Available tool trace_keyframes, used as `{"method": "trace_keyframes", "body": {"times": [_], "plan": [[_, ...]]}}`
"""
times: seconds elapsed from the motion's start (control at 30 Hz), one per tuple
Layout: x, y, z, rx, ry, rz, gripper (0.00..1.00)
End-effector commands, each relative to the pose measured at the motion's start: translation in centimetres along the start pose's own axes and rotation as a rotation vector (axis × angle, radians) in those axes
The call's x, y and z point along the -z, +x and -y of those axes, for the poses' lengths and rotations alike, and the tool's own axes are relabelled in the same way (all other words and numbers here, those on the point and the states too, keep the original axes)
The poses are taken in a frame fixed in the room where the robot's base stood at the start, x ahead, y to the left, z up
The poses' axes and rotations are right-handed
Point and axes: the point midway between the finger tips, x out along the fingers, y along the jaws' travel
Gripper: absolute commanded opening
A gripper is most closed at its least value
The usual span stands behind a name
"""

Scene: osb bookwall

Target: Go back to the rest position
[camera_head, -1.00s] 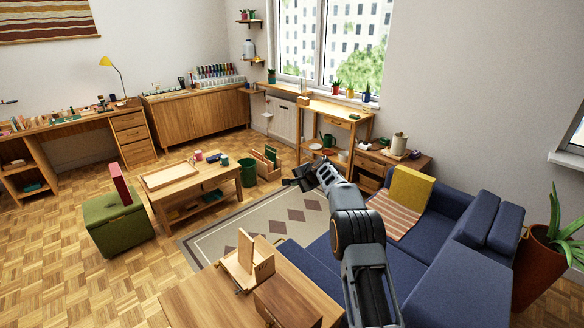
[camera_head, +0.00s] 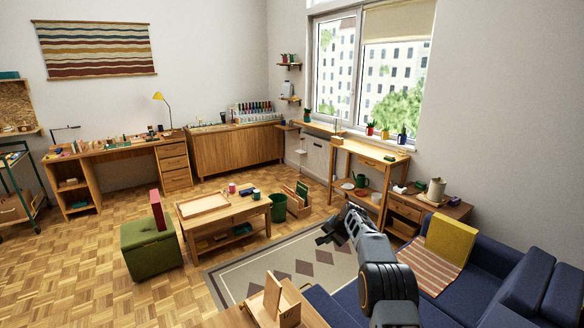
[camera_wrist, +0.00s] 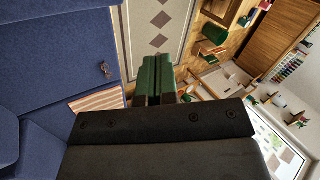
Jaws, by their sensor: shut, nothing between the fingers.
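My gripper (camera_head: 330,233) is at the end of my raised arm, over the patterned rug (camera_head: 290,268) and in front of the blue sofa (camera_head: 455,285). In the wrist view its two green-padded fingers (camera_wrist: 154,80) lie side by side, closed, with nothing between them. In the head view the fingers are small and dark. The arm comes up from the lower right of the head view.
A wooden table with a small wooden stand (camera_head: 276,303) is at the bottom edge. A low table (camera_head: 226,212), a green pouf (camera_head: 150,250) with a red book, and a green bin (camera_head: 278,207) stand further off. Parquet floor is open at the left.

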Motion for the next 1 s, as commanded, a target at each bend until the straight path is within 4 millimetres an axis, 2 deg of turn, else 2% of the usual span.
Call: {"method": "trace_keyframes", "body": {"times": [0.27,0.4,0.6,0.8,0.9,1.0], "plan": [[-7.8,-8.5,-4.5,-0.215,-0.278,0.092,0.00],[-13.0,-13.8,-7.1,-0.292,-0.410,0.129,0.00],[-20.6,-20.7,-11.7,-0.369,-0.568,0.156,0.00],[-27.2,-25.5,-16.1,-0.410,-0.674,0.137,0.00],[-29.6,-27.1,-17.7,-0.413,-0.700,0.109,0.00],[-31.0,-28.3,-18.4,-0.403,-0.719,0.069,0.00]]}}
